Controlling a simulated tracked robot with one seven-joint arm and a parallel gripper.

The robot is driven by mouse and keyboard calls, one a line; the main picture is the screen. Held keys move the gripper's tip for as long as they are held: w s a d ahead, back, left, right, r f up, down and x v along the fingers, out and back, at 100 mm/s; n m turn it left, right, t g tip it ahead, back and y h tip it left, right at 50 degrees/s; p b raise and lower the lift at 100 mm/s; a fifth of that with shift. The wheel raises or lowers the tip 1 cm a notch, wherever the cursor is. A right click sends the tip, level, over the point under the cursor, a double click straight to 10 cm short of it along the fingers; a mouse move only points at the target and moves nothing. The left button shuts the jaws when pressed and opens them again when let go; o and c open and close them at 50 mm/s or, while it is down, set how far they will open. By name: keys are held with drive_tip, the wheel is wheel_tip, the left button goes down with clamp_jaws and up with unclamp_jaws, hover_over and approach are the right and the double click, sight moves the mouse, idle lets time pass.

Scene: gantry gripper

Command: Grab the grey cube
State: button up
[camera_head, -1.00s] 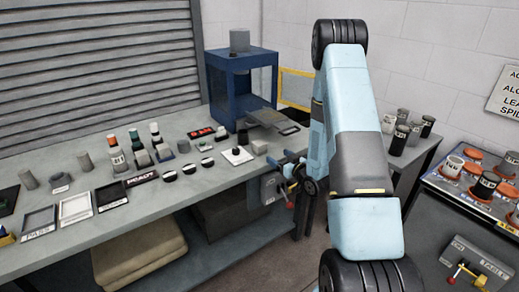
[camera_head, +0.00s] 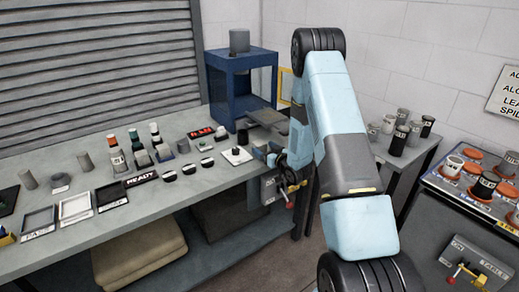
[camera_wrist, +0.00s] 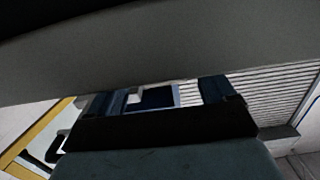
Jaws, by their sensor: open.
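In the head view my gripper (camera_head: 270,154) is at the right front edge of the long grey bench (camera_head: 215,178), beside the white plate with a black knob (camera_head: 237,155). Its jaws are open, and I see no object clearly held. The spot where a small grey cube showed a second ago is now behind or between the jaws, so I cannot make the cube out clearly. In the wrist view, large dark and grey shapes fill the top and bottom. Between them show the blue stand (camera_wrist: 212,90) and slatted shutter (camera_wrist: 270,90); no cube is clear there.
The blue stand (camera_head: 222,91) with a grey cylinder (camera_head: 239,41) on top rises behind my gripper. Several small blocks and black-and-white pucks (camera_head: 188,169) lie left along the bench. A side table with cups (camera_head: 401,138) stands right of my arm.

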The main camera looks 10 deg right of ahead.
sight(263, 147)
drive_tip(key=shift+x, duration=2)
drive_tip(key=shift+a+r, duration=0.1)
drive_tip(key=shift+a, duration=0.05)
drive_tip(key=c, duration=1.2)
drive_tip(key=shift+c, duration=0.3)
drive_tip(key=shift+r, duration=0.15)
